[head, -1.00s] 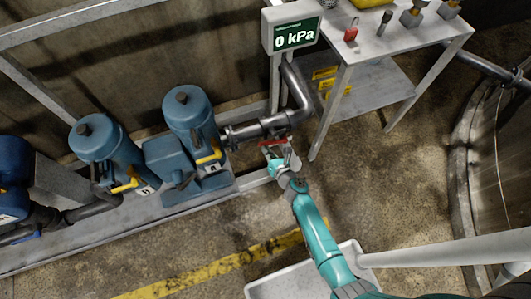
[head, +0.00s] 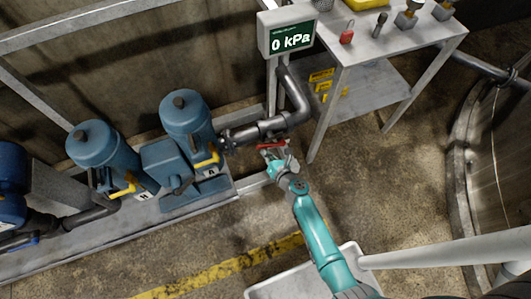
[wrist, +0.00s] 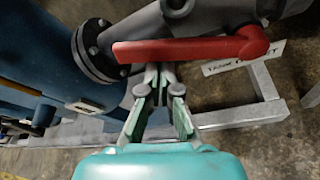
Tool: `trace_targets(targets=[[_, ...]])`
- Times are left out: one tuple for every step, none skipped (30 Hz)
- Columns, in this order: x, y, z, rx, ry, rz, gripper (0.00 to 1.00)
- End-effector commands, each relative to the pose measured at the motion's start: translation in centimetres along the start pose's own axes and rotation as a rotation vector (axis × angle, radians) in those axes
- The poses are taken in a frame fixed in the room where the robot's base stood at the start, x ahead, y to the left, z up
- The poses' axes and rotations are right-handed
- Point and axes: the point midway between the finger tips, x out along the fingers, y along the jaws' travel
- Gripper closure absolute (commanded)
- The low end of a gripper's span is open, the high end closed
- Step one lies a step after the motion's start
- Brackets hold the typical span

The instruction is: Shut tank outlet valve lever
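The red tank outlet valve lever (wrist: 185,50) lies nearly level across the upper middle of the wrist view. Its hub (wrist: 252,40) is at the right and its free end is at the left, by a bolted flange. In the head view the lever (head: 270,146) is small, just below the dark pipe. My gripper (wrist: 160,70) has its two fingers apart, with a gap between the green pads. Its fingertips reach the lever's lower edge in the wrist view; I cannot tell whether they touch it. In the head view my gripper (head: 277,154) is right at the lever.
A label plate (wrist: 240,60) sits below the hub. Blue pumps (head: 188,120) with yellow levers stand left on a grey frame. A metal bench (head: 385,50) stands right of the pipe. A gauge display (head: 290,39) reads 0 kPa. Open floor (head: 400,195) lies right of my arm.

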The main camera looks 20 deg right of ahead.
Motion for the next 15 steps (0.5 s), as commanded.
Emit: trace_targets(targets=[[0.0,0.0,0.2,0.004,-0.003,0.002,1.0],[0.0,0.0,0.3,0.008,-0.003,0.004,1.0],[0.0,0.1,0.3,0.014,-0.003,0.006,1.0],[0.0,0.1,0.4,0.02,-0.003,0.008,1.0],[0.0,0.1,0.5,0.026,-0.003,0.011,1.0],[-0.1,0.1,0.6,0.037,-0.004,0.014,1.0],[-0.1,0.1,0.7,0.047,-0.004,0.017,1.0],[-0.1,0.1,0.8,0.057,-0.004,0.021,1.0],[-0.1,0.2,0.9,0.074,-0.004,0.027,1.0],[-0.2,0.2,1.1,0.087,-0.005,0.033,1.0],[-0.2,0.2,1.2,0.103,-0.005,0.037,1.0],[-0.3,0.2,1.5,0.128,-0.006,0.046,1.0],[-0.4,0.2,1.7,0.148,-0.006,0.053,1.0],[-0.4,0.2,1.9,0.17,-0.007,0.061,1.0],[-0.5,0.2,2.2,0.203,-0.007,0.073,1.0]])
